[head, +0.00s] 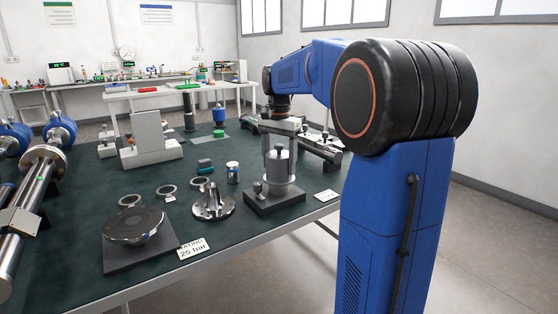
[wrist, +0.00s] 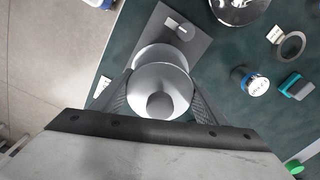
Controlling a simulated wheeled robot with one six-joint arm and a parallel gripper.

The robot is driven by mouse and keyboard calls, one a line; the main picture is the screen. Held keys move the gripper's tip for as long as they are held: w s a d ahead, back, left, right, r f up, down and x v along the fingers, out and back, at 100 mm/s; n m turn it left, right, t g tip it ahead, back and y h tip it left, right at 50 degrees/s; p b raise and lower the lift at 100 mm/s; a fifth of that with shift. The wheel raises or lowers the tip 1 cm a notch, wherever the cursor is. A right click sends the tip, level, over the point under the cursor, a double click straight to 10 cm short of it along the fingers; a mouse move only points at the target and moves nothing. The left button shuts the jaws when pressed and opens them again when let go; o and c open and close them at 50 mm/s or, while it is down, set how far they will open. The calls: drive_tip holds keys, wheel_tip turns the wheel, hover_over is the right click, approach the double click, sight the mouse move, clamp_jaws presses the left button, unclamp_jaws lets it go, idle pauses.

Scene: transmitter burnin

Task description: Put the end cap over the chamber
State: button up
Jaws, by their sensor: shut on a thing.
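My gripper (head: 280,142) is shut on a grey cylindrical piece with a small knob on top, which looks like the end cap (head: 279,166). In the wrist view the round top of the end cap (wrist: 176,84) sits upright between the two fingers (wrist: 160,102). Directly below it is a wider pale round part, probably the chamber (head: 285,195), on a dark square base (head: 274,206). Its rim (wrist: 152,50) shows just beyond the cap in the wrist view. I cannot tell whether the cap touches it or hangs slightly above; the joint is partly hidden.
A small knobbed fitting (head: 258,189) stands on the same base. The table edge is close on the right.

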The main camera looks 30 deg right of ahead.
drive_tip(key=shift+f, duration=2.1)
drive_tip(key=o, duration=1.3)
wheel_tip(320, 180, up, 17)
drive_tip(key=shift+r, duration=0.15)
drive_tip(key=s+a+f+n+t, duration=0.1)
drive_tip(key=s+a+f+n, duration=0.2)
drive_tip(key=s+a+f, duration=0.35)
drive_tip(key=s+a+f+n+t, duration=0.1)
drive_tip(key=s+a+f+n, duration=0.25)
drive_tip(key=s, duration=0.55)
drive_tip(key=s+a+f+n+t, duration=0.1)
drive_tip(key=s+a+f+n, duration=0.1)
drive_tip(key=s+f, duration=0.3)
drive_tip(key=s+a+f+n+t, duration=0.1)
drive_tip(key=s+f+n, duration=0.1)
drive_tip(key=s+f, duration=0.2)
drive_tip(key=s+a+f+n, duration=0.2)
drive_tip(key=s+f, duration=0.3)
drive_tip(key=f, duration=0.1)
drive_tip(key=shift+s+a+f+n+t, duration=0.3)
drive_tip(key=shift+s+a+n+t, duration=0.05)
drive_tip(key=shift+t, duration=0.05)
